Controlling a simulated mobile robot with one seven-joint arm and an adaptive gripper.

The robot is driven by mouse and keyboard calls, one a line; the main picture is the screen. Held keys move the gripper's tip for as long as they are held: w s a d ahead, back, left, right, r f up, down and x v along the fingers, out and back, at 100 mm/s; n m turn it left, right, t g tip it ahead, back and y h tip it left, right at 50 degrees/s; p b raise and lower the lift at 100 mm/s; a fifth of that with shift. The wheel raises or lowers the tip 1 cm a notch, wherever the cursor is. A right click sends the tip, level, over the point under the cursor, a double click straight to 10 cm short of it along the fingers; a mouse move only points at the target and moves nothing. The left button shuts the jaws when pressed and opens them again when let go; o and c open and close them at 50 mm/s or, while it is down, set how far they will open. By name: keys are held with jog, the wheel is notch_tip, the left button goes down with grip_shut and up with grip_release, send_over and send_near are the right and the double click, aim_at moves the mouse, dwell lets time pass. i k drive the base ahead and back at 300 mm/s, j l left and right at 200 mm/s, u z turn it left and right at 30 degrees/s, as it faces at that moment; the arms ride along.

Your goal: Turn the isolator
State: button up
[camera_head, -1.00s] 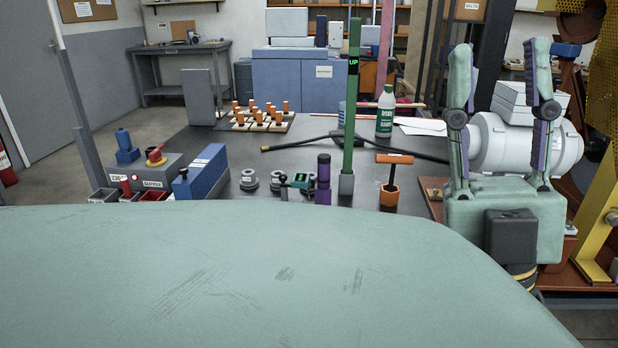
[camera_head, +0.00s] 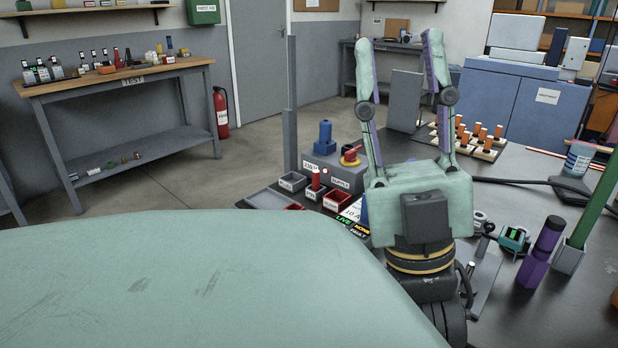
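A blue plug-like piece (camera_head: 325,138) stands on the same box, left of the handle. My gripper (camera_head: 398,42) points upward in the picture with its two fingers spread wide and nothing between them. Its left finger is just right of the isolator in the picture, apart from it. My gripper body hides part of the table behind it.
Small bins (camera_head: 293,182) stand before the box. A grey post (camera_head: 292,105) stands at its left. A rack of orange-handled pieces (camera_head: 468,140), a purple cylinder (camera_head: 541,250) and a green post (camera_head: 597,195) are to the right. A test bench (camera_head: 120,78) stands far left.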

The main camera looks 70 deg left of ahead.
aim_at(350, 156)
jog(key=u, duration=1.7)
jog(key=i+l, duration=0.5)
jog(key=i, duration=0.5)
